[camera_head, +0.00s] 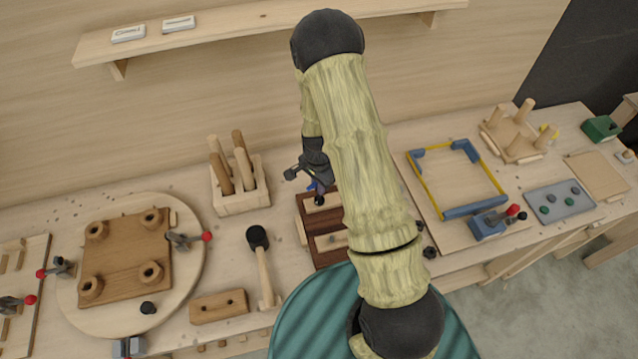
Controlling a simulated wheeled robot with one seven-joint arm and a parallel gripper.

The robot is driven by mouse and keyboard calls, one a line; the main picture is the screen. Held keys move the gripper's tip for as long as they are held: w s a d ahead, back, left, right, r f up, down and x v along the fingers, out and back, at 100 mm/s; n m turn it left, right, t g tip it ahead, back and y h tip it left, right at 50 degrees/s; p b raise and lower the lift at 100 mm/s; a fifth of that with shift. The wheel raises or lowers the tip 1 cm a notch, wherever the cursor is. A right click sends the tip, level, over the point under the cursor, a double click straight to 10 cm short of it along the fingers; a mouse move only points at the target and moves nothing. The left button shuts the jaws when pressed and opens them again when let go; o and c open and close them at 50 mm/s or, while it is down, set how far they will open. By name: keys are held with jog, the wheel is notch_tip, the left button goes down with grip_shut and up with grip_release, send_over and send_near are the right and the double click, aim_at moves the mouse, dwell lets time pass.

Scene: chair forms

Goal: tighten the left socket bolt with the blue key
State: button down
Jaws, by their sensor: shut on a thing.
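My gripper (310,174) is above the back of the dark wooden block (306,207) in the middle of the bench, partly covered by my own arm. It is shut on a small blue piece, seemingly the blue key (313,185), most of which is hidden. A black round part (320,200) shows just below the blue piece, at the back of the block; I cannot tell whether it is the left socket bolt or part of the key. Whether the key sits in a bolt cannot be seen. My arm hides the block's right side.
A peg holder (241,201) and a mallet (263,265) stand to the left. Further left, a brown seat board (125,258) lies on a round turntable (190,275). A yellow-and-blue frame (430,190) is to the right. A shelf (230,25) runs above.

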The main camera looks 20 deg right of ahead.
jog(key=m+p, duration=0.1)
jog(key=m, duration=0.3)
jog(key=shift+r+m, duration=0.15)
jog(key=shift+m, duration=0.25)
jog(key=m, duration=0.3)
jog(key=shift+w, duration=0.1)
jog(key=shift+n, duration=1.2)
jog(key=shift+r+p, duration=1.95)
jog(key=shift+r, duration=0.5)
